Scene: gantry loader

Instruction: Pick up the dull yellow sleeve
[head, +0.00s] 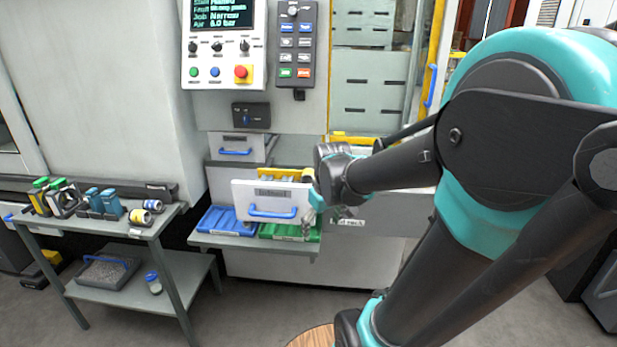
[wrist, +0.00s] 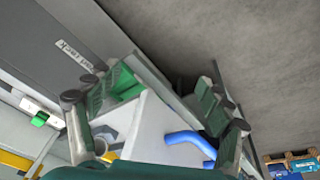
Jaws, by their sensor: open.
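I cannot pick out the dull yellow sleeve with certainty. In the head view, a pulled-out drawer (head: 240,197) with a white front and blue handle holds small yellowish and greenish parts (head: 290,176), too small to tell apart. My gripper (head: 338,212) is beside the drawer's right end, partly hidden by my wrist. In the wrist view, my gripper (wrist: 158,100) is open, its fingers spread on either side of the drawer's white front (wrist: 150,125). The blue handle (wrist: 188,140) shows between them. Part of the drawer's inside is hidden by the left finger.
Blue (head: 228,222) and green (head: 300,231) trays lie on a shelf below the drawer. A side table (head: 100,226) with bottles and rolls stands at left. The control panel (head: 224,45) is above. Floor at front left is clear.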

